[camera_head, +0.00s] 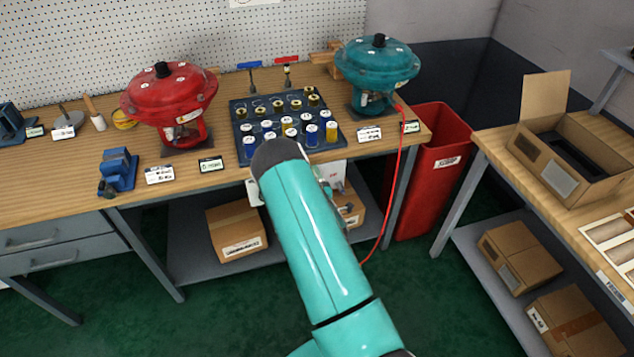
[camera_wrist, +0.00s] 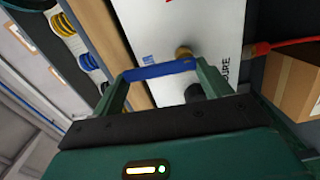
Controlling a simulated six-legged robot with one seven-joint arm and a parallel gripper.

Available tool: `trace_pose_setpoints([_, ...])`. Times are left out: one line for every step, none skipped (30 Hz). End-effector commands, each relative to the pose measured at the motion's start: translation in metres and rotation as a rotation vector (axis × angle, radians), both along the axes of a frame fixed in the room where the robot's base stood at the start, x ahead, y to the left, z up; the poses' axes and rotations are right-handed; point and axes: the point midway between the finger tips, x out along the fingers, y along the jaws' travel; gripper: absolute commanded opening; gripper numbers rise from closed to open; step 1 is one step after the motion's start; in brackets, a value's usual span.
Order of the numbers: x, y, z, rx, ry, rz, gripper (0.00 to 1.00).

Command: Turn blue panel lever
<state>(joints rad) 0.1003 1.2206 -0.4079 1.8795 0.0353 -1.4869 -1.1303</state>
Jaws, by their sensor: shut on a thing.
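The blue panel lever (camera_wrist: 150,72) is a flat blue bar in the wrist view, in front of a white panel (camera_wrist: 205,28) below the bench top. My gripper (camera_wrist: 163,76) has its two green fingers at the lever's two ends and is shut on it. A brass fitting (camera_wrist: 183,52) shows just behind the lever's right part. A dark round knob (camera_wrist: 194,92) sits close to the right finger.
A red hose (camera_head: 388,200) hangs from the teal actuator (camera_head: 378,65) past the bench edge; its red fitting (camera_wrist: 262,48) is right of the gripper. The bench also holds a red actuator (camera_head: 168,98) and a black parts tray (camera_head: 240,118). Cardboard boxes (camera_head: 236,230) stand underneath.

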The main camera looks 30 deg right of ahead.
Motion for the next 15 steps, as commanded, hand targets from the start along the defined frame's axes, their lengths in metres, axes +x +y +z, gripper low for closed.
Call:
trace_pose_setpoints([-0.0007, -0.0002, -0.0008, -0.021, 0.008, -0.002, 0.36])
trace_pose_setpoints([-0.0005, 0.0001, -0.0008, -0.029, 0.011, -0.002, 0.36])
trace_pose_setpoints([-0.0003, 0.0004, -0.0007, -0.041, 0.013, -0.002, 0.36])
trace_pose_setpoints([-0.0003, 0.0005, -0.0007, -0.048, 0.015, -0.003, 0.36])
trace_pose_setpoints([-0.0002, 0.0005, -0.0007, -0.054, 0.017, -0.003, 0.36])
trace_pose_setpoints([-0.0002, 0.0005, -0.0006, -0.062, 0.019, -0.003, 0.36])
trace_pose_setpoints([-0.0002, 0.0005, -0.0006, -0.066, 0.021, -0.003, 0.36])
trace_pose_setpoints([0.0, 0.0006, -0.0006, -0.07, 0.022, -0.003, 0.36])
trace_pose_setpoints([0.0, 0.0006, -0.0006, -0.073, 0.023, -0.003, 0.36])
trace_pose_setpoints([0.0, 0.0006, -0.0006, -0.075, 0.023, -0.003, 0.36])
trace_pose_setpoints([0.0, 0.0006, -0.0005, -0.075, 0.023, -0.003, 0.36])
trace_pose_setpoints([0.0001, 0.0005, -0.0005, -0.076, 0.024, -0.004, 0.36])
trace_pose_setpoints([0.0001, 0.0005, -0.0005, -0.077, 0.024, -0.004, 0.36])
trace_pose_setpoints([0.0001, 0.0005, -0.0005, -0.077, 0.024, -0.004, 0.36])
trace_pose_setpoints([0.0001, 0.0005, -0.0005, -0.077, 0.024, -0.004, 0.36])
